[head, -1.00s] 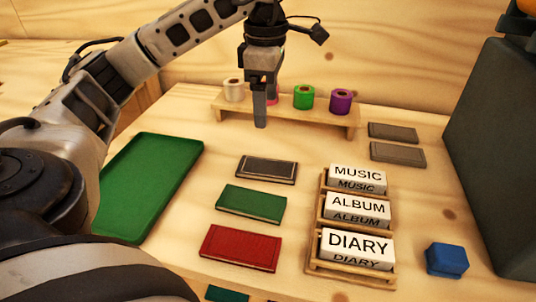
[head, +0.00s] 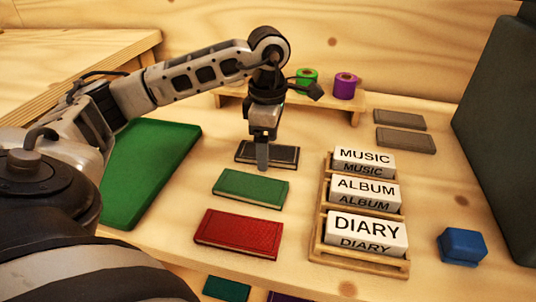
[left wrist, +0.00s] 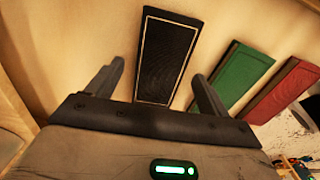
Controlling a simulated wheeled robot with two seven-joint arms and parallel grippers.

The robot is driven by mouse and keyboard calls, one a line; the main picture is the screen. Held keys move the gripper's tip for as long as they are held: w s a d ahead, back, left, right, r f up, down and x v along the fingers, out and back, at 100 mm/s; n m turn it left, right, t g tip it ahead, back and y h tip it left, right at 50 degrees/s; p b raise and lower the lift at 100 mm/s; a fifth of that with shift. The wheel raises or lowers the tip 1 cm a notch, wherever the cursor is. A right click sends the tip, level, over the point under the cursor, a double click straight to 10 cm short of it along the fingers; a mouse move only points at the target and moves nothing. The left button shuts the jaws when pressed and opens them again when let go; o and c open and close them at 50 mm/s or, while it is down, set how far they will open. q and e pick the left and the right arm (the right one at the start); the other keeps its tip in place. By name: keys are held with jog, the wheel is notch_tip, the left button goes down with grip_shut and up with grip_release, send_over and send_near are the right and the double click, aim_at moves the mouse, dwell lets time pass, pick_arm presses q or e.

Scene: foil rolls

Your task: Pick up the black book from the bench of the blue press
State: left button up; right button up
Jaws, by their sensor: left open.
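The black book (head: 285,154) lies flat on the wooden bench, at the far end of a row with a green book (head: 250,188) and a red book (head: 238,233). My left gripper (head: 262,167) is over the black book and hides part of it. In the left wrist view the black book (left wrist: 165,55), with a thin gold border, lies between and beyond the two open fingers (left wrist: 160,90). The gripper is empty, and its exact height above the book is hard to tell. My right gripper is not in view. I see no clearly blue press.
A wooden rack with MUSIC, ALBUM and DIARY blocks (head: 366,232) stands to the right. A green tray (head: 150,170) lies left. A small shelf with rolls (head: 344,86) is behind. A blue block (head: 462,246) and two grey books (head: 405,139) lie right.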

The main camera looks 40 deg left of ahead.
pick_arm(q)
jog(key=shift+f, duration=0.3)
jog(key=c, duration=1.1)
jog(key=shift+r, duration=0.15)
